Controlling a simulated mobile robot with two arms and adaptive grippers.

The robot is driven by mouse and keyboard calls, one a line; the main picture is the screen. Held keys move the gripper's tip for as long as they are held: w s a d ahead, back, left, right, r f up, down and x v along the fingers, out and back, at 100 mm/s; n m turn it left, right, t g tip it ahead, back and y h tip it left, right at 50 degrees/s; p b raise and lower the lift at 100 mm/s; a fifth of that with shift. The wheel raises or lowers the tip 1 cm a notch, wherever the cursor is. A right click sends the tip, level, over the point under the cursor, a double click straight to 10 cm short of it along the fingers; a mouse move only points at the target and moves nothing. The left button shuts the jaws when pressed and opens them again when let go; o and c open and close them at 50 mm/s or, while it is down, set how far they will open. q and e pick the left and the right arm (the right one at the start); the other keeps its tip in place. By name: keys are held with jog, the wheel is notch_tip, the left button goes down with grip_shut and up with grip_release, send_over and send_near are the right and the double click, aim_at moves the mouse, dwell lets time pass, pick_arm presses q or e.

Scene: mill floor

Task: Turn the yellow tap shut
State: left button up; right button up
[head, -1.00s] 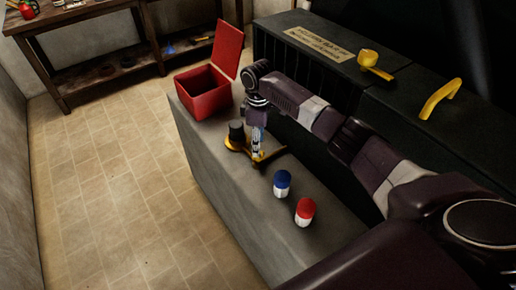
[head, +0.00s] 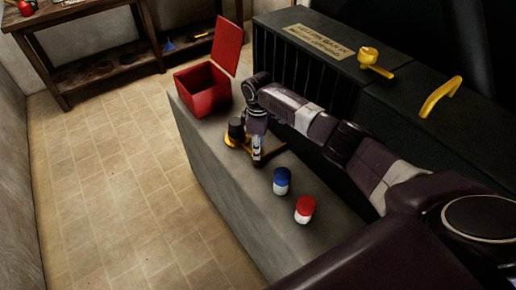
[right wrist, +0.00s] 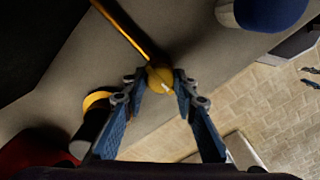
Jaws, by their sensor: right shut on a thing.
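A yellow fitting stands on the grey bench. Another yellow fitting with a round head and a short lever (head: 370,60) stands on the dark cabinet. I cannot tell for sure which is the tap. My left gripper is out of view.
A red open-lidded box (head: 203,92) stands at the bench's far end. A blue-and-white capsule (head: 282,181) and a red-and-white one (head: 305,209) stand nearer. The dark cabinet (head: 390,100) with a yellow handle (head: 440,96) lines the right. The tiled floor is clear.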

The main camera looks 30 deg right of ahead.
jog(key=shift+r+m+p, duration=0.15)
jog(key=shift+m+p, duration=0.6)
jog(key=shift+m, duration=0.05)
jog(key=shift+m+p, duration=1)
jog(key=shift+m, duration=0.2)
jog(key=m+p, duration=0.1)
jog(key=m, duration=0.1)
jog(key=shift+m+p, duration=0.3)
jog(key=shift+m, duration=0.1)
jog(key=m+p, duration=0.1)
jog(key=m, duration=0.2)
jog(key=shift+m+p, duration=0.3)
jog(key=shift+p, duration=0.05)
jog(key=m+p, duration=0.1)
jog(key=m, duration=0.2)
jog(key=shift+w+m+p, duration=0.1)
jog(key=shift+m+p, duration=0.45)
jog(key=shift+m, duration=1.65)
